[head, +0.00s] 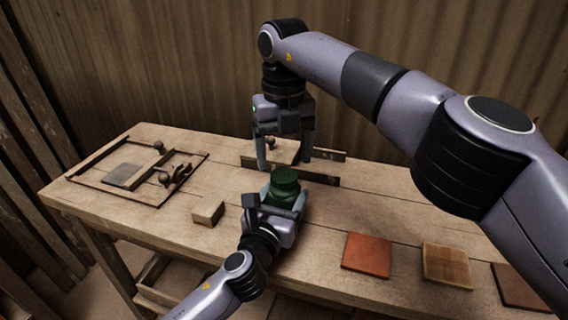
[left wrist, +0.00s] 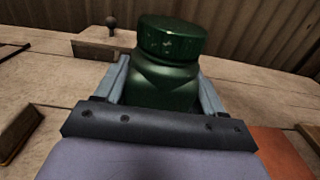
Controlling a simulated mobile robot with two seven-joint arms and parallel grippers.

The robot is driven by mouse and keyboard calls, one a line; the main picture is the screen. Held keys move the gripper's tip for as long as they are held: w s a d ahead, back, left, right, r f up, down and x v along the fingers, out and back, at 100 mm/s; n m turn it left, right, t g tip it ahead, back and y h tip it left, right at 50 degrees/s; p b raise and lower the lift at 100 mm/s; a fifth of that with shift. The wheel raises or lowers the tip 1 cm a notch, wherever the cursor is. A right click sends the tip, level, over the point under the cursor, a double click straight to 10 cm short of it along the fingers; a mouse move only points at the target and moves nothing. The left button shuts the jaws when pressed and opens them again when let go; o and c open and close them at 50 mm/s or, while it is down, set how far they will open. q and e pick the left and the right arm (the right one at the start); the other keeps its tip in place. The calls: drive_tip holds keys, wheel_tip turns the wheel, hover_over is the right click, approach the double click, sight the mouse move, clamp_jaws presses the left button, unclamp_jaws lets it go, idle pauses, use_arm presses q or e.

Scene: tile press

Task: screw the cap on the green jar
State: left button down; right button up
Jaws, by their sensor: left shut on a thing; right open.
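The green jar (head: 284,194) stands upright near the middle of the bench, between the fingers of my left gripper (head: 282,201). It also shows in the left wrist view (left wrist: 165,87), with a grey finger on each side. A dark green cap (head: 286,175) sits level on top of the jar and is large in the left wrist view (left wrist: 171,38). I cannot tell how tightly it is seated. My right gripper (head: 285,161) points down, open and empty, just behind and above the cap, apart from it.
A low framed tray (head: 70,179) with a grey plate and small dark pieces lies at the left. A wooden block (head: 208,213) is left of the jar. An orange tile (head: 367,255), a tan tile (head: 447,266) and a brown tile (head: 522,287) lie at the right. Dark strips (head: 322,180) lie behind the jar.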

drive_tip(key=shift+r, duration=0.35)
drive_tip(key=o, duration=0.4)
use_arm(q)
drive_tip(key=shift+c, duration=0.2)
unclamp_jaws()
drive_tip(key=shift+p+v, duration=0.4)
drive_tip(key=shift+v, duration=3.2)
use_arm(e)
drive_tip(key=shift+r, duration=0.4)
use_arm(q)
drive_tip(key=shift+f, duration=0.1)
use_arm(e)
drive_tip(key=shift+s, duration=0.1)
